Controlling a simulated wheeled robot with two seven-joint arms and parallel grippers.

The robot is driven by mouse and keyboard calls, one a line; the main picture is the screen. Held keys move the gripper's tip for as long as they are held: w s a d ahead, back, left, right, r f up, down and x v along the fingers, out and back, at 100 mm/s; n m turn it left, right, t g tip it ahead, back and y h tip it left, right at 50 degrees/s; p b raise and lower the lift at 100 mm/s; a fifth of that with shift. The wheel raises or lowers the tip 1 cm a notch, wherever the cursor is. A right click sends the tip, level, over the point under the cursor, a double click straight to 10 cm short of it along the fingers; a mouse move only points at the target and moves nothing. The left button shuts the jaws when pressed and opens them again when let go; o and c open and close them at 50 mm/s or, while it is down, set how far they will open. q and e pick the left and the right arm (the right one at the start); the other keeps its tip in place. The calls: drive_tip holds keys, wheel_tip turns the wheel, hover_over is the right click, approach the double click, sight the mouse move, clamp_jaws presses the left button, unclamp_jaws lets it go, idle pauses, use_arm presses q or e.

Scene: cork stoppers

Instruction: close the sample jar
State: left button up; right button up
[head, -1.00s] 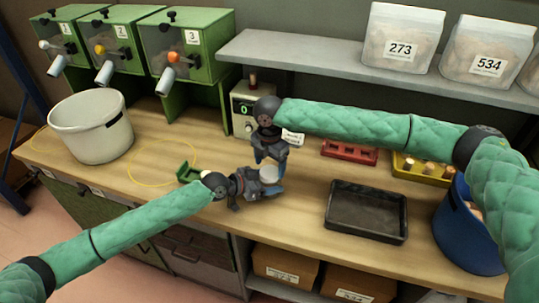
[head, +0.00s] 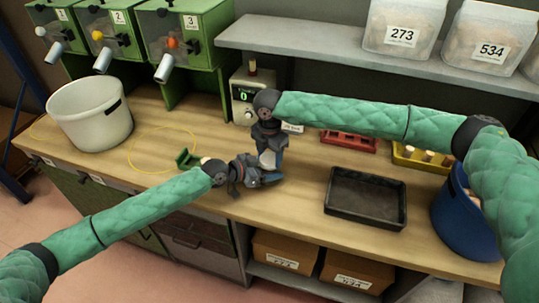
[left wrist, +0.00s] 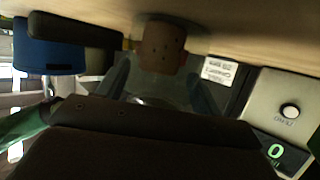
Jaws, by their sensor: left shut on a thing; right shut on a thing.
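My left gripper (head: 266,178) reaches in from the left and is shut on the clear sample jar (left wrist: 164,78) above the table. In the left wrist view, which is upside down, a brown cork stopper (left wrist: 163,45) shows at the jar's table-side end and seems to be inside it. My right gripper (head: 271,152) points down from above and is shut on a pale round thing (head: 267,159), probably the lid. The two grippers are close together. Their fingers hide most of the jar and its rim, so I cannot tell whether the lid is seated.
A black tray (head: 366,220) and a blue bin (head: 463,230) stand to the right. A scale (head: 242,100) reading 0 stands behind the grippers. A white bucket (head: 85,122) is at the left. Red (head: 348,143) and yellow (head: 420,157) racks stand at the back.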

drive_tip(key=m, duration=0.9)
drive_tip(key=shift+m, duration=0.3)
drive_tip(key=o, duration=1.1)
drive_tip(key=shift+r, duration=2.2)
drive_tip(key=shift+c, duration=0.5)
